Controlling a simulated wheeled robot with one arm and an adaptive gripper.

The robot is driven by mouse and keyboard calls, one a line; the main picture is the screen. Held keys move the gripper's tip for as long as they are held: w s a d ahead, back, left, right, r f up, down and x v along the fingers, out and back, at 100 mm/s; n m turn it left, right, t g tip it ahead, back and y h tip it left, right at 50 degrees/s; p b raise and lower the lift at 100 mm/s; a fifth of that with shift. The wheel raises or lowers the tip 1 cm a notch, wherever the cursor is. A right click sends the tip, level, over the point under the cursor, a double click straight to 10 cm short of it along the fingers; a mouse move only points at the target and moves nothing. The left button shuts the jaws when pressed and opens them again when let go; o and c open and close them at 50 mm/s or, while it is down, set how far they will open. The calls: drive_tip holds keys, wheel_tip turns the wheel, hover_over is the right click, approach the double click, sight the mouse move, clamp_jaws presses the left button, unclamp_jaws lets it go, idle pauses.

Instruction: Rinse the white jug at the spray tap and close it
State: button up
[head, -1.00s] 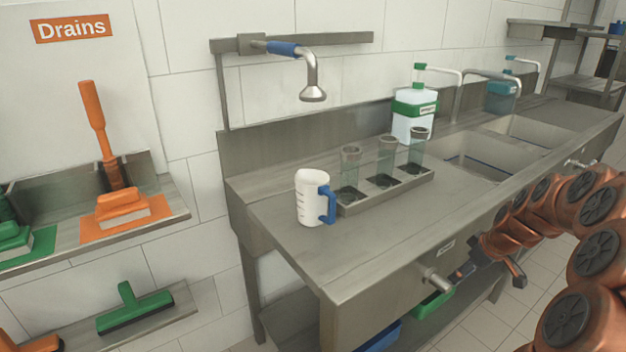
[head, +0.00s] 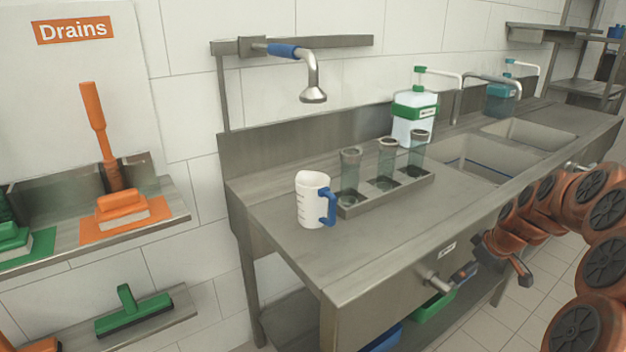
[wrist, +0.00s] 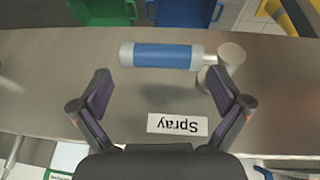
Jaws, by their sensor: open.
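The white jug (head: 313,200) with a blue handle stands upright on the steel counter, left of the cup rack. The spray tap (head: 313,92), with a blue sleeve, hangs from the wall rail above it in the picture; no water shows. The spray lever (head: 463,272) sticks out at the counter's front. In the wrist view its blue-sleeved bar (wrist: 162,56) and round metal end (wrist: 230,60) lie near the "Spray" label (wrist: 177,124). My gripper (wrist: 160,88) is open and empty; its fingers stand apart near the lever. In the head view my arm partly hides it.
A rack (head: 385,190) with 3 clear cylinders stands right of the jug. A soap bottle (head: 414,115) and sinks (head: 470,160) are farther right. Green and blue bins (head: 433,307) sit below the counter. The counter's front left is clear.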

drive_tip(key=v, duration=1)
drive_tip(key=shift+r, duration=0.3)
drive_tip(key=shift+p, duration=0.3)
drive_tip(key=shift+y, duration=0.5)
drive_tip(key=shift+d+f+p+x, duration=0.1)
drive_tip(key=shift+d+p+x, duration=0.15)
drive_tip(key=shift+p+x, duration=1.9)
drive_tip(key=shift+d+f+p+x, duration=0.1)
drive_tip(key=shift+d+p+x, duration=0.1)
drive_tip(key=shift+p+x, duration=1.9)
drive_tip(key=shift+d+p+x, duration=0.25)
drive_tip(key=shift+p+x, duration=1.85)
drive_tip(key=shift+p, duration=0.05)
drive_tip(key=shift+s, duration=0.15)
drive_tip(key=c, duration=1.1)
